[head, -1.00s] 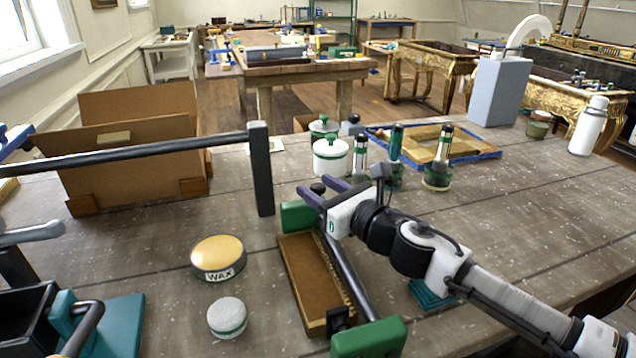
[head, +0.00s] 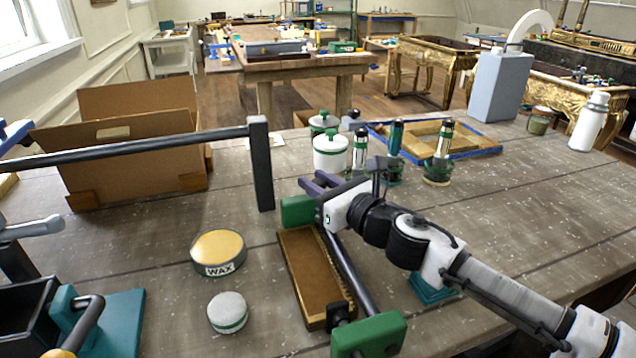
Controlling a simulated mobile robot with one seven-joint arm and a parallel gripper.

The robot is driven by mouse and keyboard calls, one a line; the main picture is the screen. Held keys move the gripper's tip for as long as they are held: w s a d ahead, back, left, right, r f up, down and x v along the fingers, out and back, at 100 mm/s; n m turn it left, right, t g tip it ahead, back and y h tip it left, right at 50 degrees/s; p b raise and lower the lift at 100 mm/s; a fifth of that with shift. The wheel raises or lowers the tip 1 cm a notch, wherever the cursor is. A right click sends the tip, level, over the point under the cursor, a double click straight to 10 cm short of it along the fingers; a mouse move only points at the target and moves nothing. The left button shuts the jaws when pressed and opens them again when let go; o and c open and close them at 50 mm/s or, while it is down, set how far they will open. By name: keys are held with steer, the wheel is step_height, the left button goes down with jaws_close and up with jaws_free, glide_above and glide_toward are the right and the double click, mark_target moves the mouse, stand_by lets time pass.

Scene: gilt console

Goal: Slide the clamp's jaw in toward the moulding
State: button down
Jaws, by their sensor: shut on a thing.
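The clamp has a dark bar (head: 350,272) running from a green far jaw (head: 298,210) to a green near jaw (head: 368,336). The brown wooden moulding (head: 312,272) lies on the bench to the left of the bar, between the jaws. Its far end is close to the far jaw; I cannot tell if they touch. My gripper (head: 317,186) is at the clamp's far end, its purple fingers shut on the far jaw's part of the clamp. The exact contact is hidden behind the gripper's white body.
A wax tin (head: 218,253) and a small white round pot (head: 228,312) stand left of the moulding. A dark rail on a post (head: 260,165) is behind. A white jar (head: 330,153) and several green-and-silver tools stand beyond my gripper. The bench at right is fairly clear.

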steer(key=shift+s+d+f+b, duration=0.15)
steer(key=shift+s+f+b, duration=0.05)
steer(key=shift+s+b, duration=0.15)
steer(key=shift+s+r, duration=0.15)
steer(key=shift+s, duration=0.05)
steer(key=c, duration=1.2)
jaws_free()
steer(key=shift+d, duration=0.1)
steer(key=b+v, duration=0.3)
steer(key=v, duration=1)
steer(key=shift+s+d, duration=0.25)
steer(key=shift+r, duration=0.15)
